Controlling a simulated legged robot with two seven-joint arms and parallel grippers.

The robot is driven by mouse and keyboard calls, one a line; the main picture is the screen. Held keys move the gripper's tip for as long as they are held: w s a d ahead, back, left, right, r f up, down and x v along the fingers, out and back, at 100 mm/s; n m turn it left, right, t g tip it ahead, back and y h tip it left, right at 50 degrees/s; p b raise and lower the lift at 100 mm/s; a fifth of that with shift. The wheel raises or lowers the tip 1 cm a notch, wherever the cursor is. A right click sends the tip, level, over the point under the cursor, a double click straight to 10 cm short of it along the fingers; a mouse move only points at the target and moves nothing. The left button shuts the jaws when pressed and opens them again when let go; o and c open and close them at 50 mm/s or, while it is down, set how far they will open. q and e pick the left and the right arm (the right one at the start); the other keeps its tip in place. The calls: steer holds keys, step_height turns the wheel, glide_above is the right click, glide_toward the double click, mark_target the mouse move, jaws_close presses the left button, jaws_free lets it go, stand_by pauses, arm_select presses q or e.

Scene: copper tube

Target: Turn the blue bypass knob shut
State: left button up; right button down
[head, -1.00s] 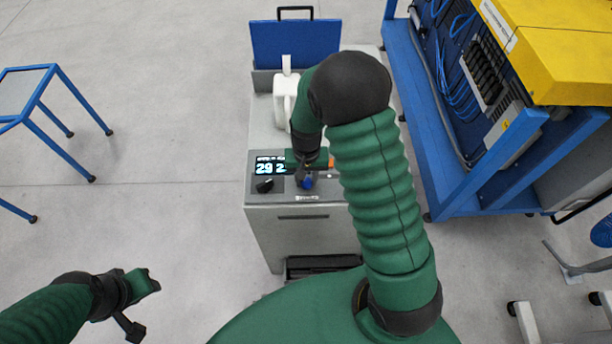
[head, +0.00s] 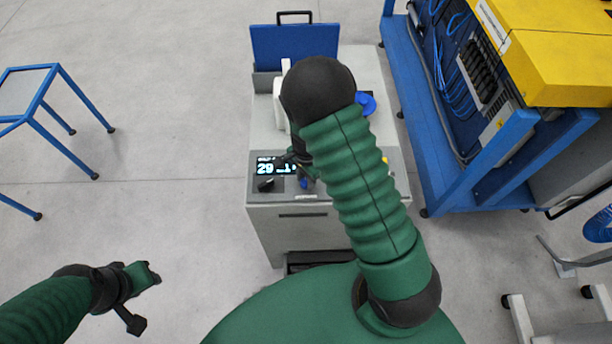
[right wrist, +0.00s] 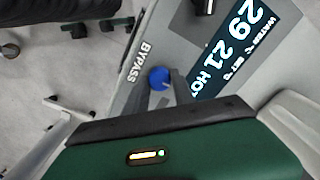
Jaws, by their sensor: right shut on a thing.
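The blue bypass knob (head: 304,183) is on the front panel of the grey machine (head: 290,219), right of the display. In the right wrist view the knob (right wrist: 158,78) lies beside the printed word BYPASS, with my dark fingers on either side of it. My right gripper (right wrist: 165,88) is shut on the knob; in the head view my own arm hides much of it. My left gripper (head: 150,274) hangs over the floor at the lower left, away from the machine; its jaw gap is unclear.
A black knob (head: 264,185) sits below the lit display (head: 272,166), which reads 29 and 21 in the wrist view. A blue panel (head: 295,45) stands at the machine's back. A blue-framed rack (head: 455,165) is to the right.

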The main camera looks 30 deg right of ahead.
mark_target(305, 181)
steer(key=shift+w+r+m, duration=0.1)
steer(key=shift+m, duration=0.6)
steer(key=shift+p, duration=0.3)
steer(key=c, duration=1.1)
jaws_free()
steer(key=shift+o, duration=0.2)
step_height(305, 181, up, 17)
steer(key=shift+f+b, duration=0.2)
steer(key=shift+b, duration=0.15)
